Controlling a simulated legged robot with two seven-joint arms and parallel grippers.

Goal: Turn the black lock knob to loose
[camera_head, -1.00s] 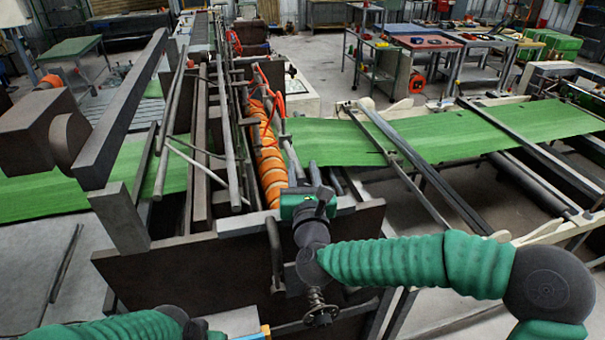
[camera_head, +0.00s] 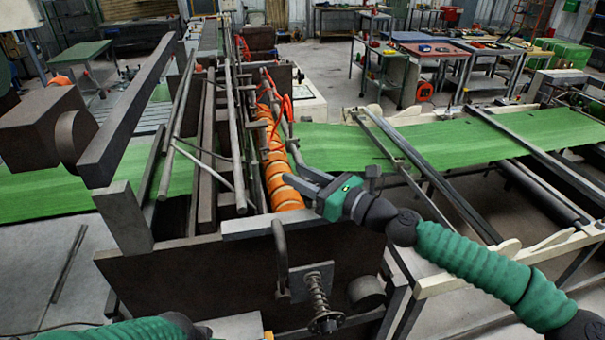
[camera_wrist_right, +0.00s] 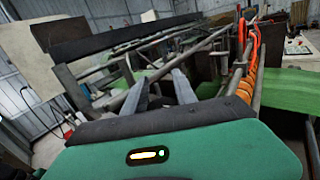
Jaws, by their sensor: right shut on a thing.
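My right gripper (camera_head: 292,177) reaches in from the right, above the front end of the machine, its fingers pointing left toward the orange spiral roll (camera_head: 284,192). In the right wrist view its two grey fingers (camera_wrist_right: 160,82) stand a little apart against the machine's bars. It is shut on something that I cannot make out. A dark round knob-like part (camera_head: 366,292) sits on the machine's front plate, below and apart from the right gripper; I cannot tell whether it is the lock knob. My left forearm shows at the bottom left; its gripper is out of view.
A spring-loaded bolt (camera_head: 319,299) and a curved handle (camera_head: 281,254) stick out of the front plate. Long bars run back along the machine. Green sheet (camera_head: 460,138) spreads right over rollers. A heavy grey beam (camera_head: 128,117) rises at left.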

